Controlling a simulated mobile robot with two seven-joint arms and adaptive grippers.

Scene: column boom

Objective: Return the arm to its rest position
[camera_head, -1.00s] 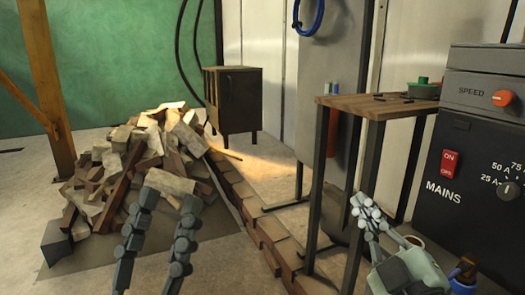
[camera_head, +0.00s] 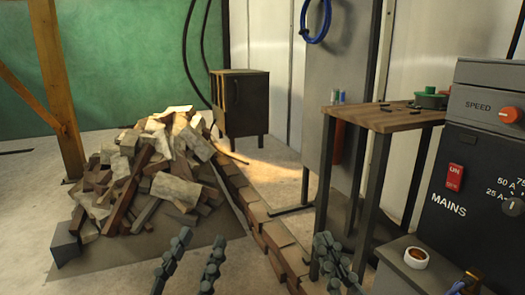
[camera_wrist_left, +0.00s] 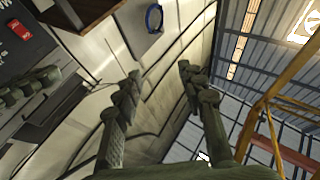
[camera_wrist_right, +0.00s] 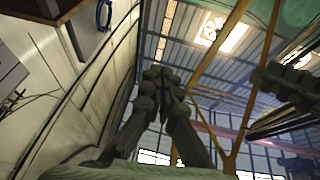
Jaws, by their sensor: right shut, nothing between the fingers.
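My left gripper (camera_head: 199,240) is open and empty, low in the head view in front of the wood pile. Its two grey-green fingers stand apart, and they also show apart in the left wrist view (camera_wrist_left: 159,75).
A pile of split wood (camera_head: 150,170) lies at left, with a low brick edging (camera_head: 262,225) beside it. A wood-topped table (camera_head: 385,118) and a black control box (camera_head: 470,190) stand close at right. A dark cabinet (camera_head: 240,100) stands behind.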

